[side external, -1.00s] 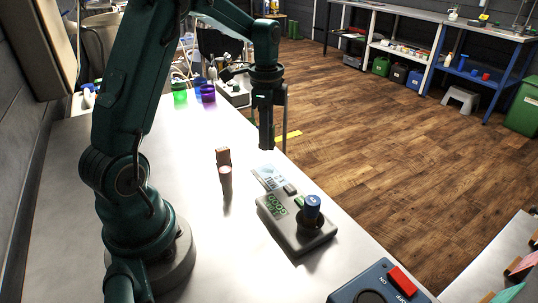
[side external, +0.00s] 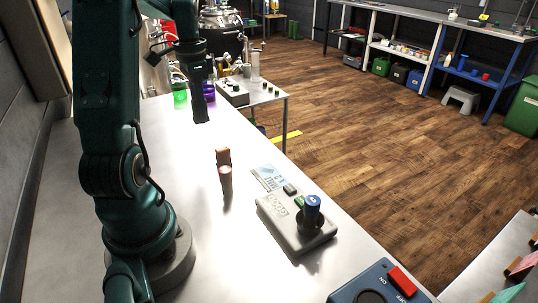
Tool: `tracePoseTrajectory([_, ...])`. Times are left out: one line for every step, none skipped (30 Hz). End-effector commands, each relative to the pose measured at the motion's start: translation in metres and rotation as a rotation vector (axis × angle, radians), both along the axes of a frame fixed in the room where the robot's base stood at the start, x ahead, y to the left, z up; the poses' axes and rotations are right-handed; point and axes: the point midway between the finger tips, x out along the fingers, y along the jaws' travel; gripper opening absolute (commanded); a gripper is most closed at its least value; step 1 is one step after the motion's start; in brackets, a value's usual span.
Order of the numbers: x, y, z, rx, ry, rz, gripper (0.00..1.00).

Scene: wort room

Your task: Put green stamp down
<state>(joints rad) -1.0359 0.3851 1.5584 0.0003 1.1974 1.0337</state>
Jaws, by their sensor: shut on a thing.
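I see no clearly separate green stamp lying on the bench. A printed card (side external: 268,177) lies flat near the bench's right edge, to the right of and below my gripper.
A grey control box (side external: 292,232) with a blue-topped knob (side external: 312,204) sits nearer. A blue switch box (side external: 375,285) is at the front. Green (side external: 180,96) and purple (side external: 209,91) vessels stand beyond my gripper.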

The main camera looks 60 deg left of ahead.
Motion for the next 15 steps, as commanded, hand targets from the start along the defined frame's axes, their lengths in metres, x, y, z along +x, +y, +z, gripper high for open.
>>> tracePoseTrajectory([0.007,-0.004,-0.005,-0.003,0.001,-0.004,0.0])
tracePoseTrajectory([0.011,-0.006,-0.008,-0.004,0.002,-0.006,0.0])
tracePoseTrajectory([0.019,-0.011,-0.013,-0.004,0.003,-0.008,0.0])
tracePoseTrajectory([0.025,-0.013,-0.017,-0.004,0.003,-0.009,0.0])
tracePoseTrajectory([0.031,-0.017,-0.022,-0.005,0.004,-0.01,0.0])
tracePoseTrajectory([0.039,-0.021,-0.027,-0.004,0.003,-0.01,0.0])
tracePoseTrajectory([0.045,-0.023,-0.031,-0.005,0.004,-0.01,0.0])
tracePoseTrajectory([0.051,-0.026,-0.035,-0.004,0.003,-0.009,0.0])
tracePoseTrajectory([0.059,-0.03,-0.04,-0.004,0.003,-0.009,0.0])
tracePoseTrajectory([0.065,-0.033,-0.044,-0.004,0.004,-0.01,0.0])
tracePoseTrajectory([0.07,-0.035,-0.048,-0.003,0.003,-0.008,0.0])
tracePoseTrajectory([0.077,-0.039,-0.052,-0.003,0.002,-0.008,0.0])
tracePoseTrajectory([0.081,-0.041,-0.055,-0.003,0.003,-0.008,0.0])
tracePoseTrajectory([0.086,-0.043,-0.058,-0.003,0.002,-0.007,0.0])
tracePoseTrajectory([0.09,-0.045,-0.061,-0.002,0.002,-0.006,0.0])
